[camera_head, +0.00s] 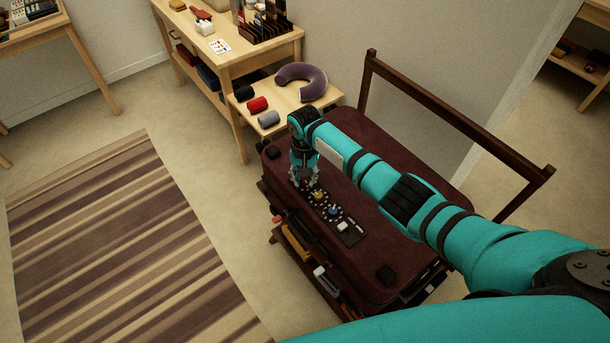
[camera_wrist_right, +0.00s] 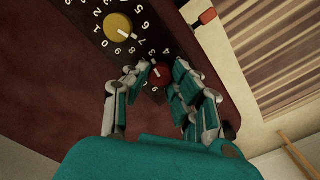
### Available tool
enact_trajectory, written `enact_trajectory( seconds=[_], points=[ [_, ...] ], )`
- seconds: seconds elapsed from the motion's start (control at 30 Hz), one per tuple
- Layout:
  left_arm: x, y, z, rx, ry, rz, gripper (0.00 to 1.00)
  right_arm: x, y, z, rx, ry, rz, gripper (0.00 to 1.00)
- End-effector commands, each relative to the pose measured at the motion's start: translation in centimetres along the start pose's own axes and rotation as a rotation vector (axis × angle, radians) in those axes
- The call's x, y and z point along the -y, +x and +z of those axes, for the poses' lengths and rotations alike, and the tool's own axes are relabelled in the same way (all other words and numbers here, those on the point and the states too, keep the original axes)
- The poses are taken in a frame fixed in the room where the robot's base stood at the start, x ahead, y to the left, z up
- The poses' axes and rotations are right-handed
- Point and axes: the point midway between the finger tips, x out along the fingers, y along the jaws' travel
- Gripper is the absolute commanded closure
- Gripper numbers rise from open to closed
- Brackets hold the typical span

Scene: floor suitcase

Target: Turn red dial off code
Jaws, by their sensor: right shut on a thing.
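The maroon suitcase (camera_head: 395,255) lies flat, with a dark lock panel (camera_head: 350,236) along its top. The panel carries a red dial, a yellow dial (camera_head: 318,195), a blue dial (camera_head: 334,210) and a white piece (camera_head: 342,226). My right gripper (camera_head: 304,184) reaches down over the panel's far end, its fingers around the red dial. In the right wrist view the red dial (camera_wrist_right: 160,75) sits between the two fingers, shut on it and partly covering its number ring. The yellow dial (camera_wrist_right: 118,27) beside it has white numbers and a white pointer mark. My left gripper is out of view.
A wooden side table (camera_head: 285,112) behind the suitcase holds a purple neck pillow (camera_head: 301,80) and several rolled items. Open floor and a striped rug (camera_head: 105,235) lie to the left.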

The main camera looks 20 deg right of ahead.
Motion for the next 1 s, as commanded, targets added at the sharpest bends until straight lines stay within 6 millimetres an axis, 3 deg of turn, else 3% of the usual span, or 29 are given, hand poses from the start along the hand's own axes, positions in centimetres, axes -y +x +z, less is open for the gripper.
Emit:
enact_trajectory(
  seconds=[0.4, 1.0],
  points=[
    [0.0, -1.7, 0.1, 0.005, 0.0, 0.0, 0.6, 0.1, -0.2, 0.1, 0.002, -0.374, -0.003, 1.0],
    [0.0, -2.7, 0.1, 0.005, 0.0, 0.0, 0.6, 0.1, -0.1, 0.0, 0.0, -0.909, -0.003, 1.0]
  ],
)
